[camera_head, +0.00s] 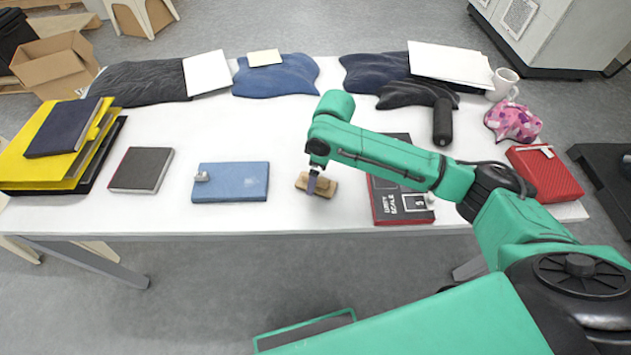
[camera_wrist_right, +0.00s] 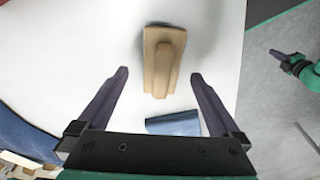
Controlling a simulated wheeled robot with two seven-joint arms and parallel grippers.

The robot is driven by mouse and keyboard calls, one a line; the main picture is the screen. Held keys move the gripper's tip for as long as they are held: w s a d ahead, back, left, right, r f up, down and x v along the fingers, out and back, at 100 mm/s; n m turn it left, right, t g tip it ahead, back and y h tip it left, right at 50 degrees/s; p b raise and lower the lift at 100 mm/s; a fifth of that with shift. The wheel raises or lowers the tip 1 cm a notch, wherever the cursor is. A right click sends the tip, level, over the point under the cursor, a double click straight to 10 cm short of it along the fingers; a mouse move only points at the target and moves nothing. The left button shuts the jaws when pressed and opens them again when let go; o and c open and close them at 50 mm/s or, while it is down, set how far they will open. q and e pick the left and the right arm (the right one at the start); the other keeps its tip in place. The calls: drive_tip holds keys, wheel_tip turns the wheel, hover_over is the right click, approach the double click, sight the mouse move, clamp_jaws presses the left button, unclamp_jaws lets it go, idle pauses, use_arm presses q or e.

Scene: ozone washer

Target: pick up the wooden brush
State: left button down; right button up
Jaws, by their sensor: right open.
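The wooden brush (camera_head: 327,188) lies on the white table near its front edge, between the blue book and the red-and-black box. In the right wrist view the brush (camera_wrist_right: 163,62) is a tan block with a raised grip, lying lengthwise up the picture. My right gripper (camera_head: 314,184) points down over the brush, hiding part of it in the head view. In the wrist view my right gripper (camera_wrist_right: 160,74) is open, fingers apart to either side of the brush's lower part, without visible contact. My left gripper (camera_wrist_right: 283,57) shows small at the right of the wrist view.
A blue book (camera_head: 230,182) lies left of the brush. A red-and-black box (camera_head: 385,205) lies close on the right, under my arm. A dark notebook (camera_head: 141,169) and yellow folder (camera_head: 40,150) are farther left.

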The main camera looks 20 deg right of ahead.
drive_tip(key=shift+a+f, duration=0.2)
drive_tip(key=shift+f, duration=1.15)
clamp_jaws()
wheel_tip(320, 180, up, 20)
drive_tip(key=c, duration=0.8)
unclamp_jaws()
drive_tip(key=c, duration=0.5)
